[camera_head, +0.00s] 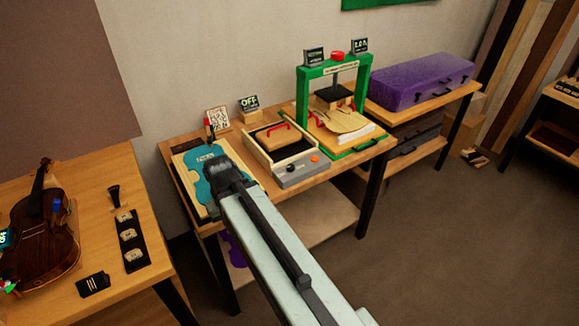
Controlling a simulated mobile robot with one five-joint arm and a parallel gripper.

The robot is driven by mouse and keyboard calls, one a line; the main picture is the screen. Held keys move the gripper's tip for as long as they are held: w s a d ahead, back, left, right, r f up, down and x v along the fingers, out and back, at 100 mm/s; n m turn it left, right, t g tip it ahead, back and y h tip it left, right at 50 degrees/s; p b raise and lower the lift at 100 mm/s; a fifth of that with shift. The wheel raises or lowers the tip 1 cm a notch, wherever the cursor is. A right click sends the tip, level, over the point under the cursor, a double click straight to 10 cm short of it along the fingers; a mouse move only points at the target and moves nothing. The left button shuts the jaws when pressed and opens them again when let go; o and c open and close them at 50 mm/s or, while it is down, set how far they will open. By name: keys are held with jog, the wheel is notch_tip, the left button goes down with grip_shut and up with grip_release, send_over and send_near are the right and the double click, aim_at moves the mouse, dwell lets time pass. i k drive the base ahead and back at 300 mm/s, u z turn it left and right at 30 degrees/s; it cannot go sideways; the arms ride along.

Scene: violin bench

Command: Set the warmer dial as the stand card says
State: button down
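The warmer (283,152) looks to be the wooden box with a grey control panel on the middle bench. A small black dial (291,168) sits on that panel; its pointer is too small to read. A dark display reading OFF (249,102) stands on a wooden block behind the box. A white printed card (217,119) stands to its left; its print is too small to read, and I cannot tell whether it is the stand card. My gripper (217,181) is over the teal violin-shaped piece, left of the dial and apart from it. Its fingers are not clear.
An orange button (314,158) is beside the dial. A teal violin-shaped piece (205,163) lies on a board at left. A green press frame (302,98) stands right of the warmer. A purple case (420,80) is farther right. A violin (40,235) lies on the left bench.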

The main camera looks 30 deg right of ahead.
aim_at(290, 168)
jog(key=u, duration=0.05)
jog(key=k, duration=0.9)
jog(key=z, duration=0.65)
jog(key=i, duration=1)
jog(key=u, duration=0.05)
